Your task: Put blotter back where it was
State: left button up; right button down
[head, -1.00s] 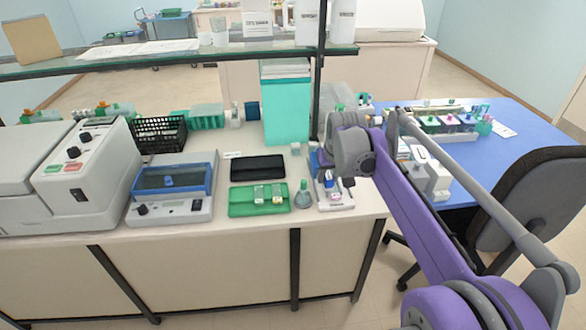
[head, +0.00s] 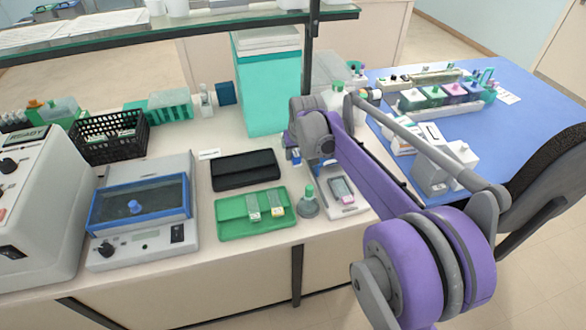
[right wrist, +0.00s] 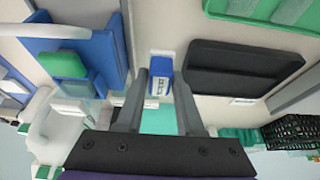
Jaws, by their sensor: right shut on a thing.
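The blotter, as I take it, is a small blue block with a white labelled face (right wrist: 160,76). In the right wrist view it sits between the two fingertips of my right gripper (right wrist: 161,84), which is shut on it. In the head view my right gripper (head: 306,160) is low over the bench, right of the black tray (head: 246,169), and partly hidden by its own wrist. A bit of blue and white (head: 293,157) shows beside it. I cannot tell whether the block touches the bench. My left gripper is out of view.
A green tray (head: 228,227) with two slide holders lies in front of the black tray. A green-stoppered flask (head: 308,203) and a white device (head: 352,209) stand close in front of my gripper. A teal box (head: 268,95) stands behind. A shelf post rises nearby.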

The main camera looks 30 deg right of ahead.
aim_at(295, 176)
jog(key=shift+f, duration=2.95)
jog(key=shift+f, duration=0.15)
jog(key=c, duration=0.5)
grip_release()
jog(key=shift+c, duration=0.2)
jog(key=v, duration=1.2)
jog(key=shift+r, duration=0.2)
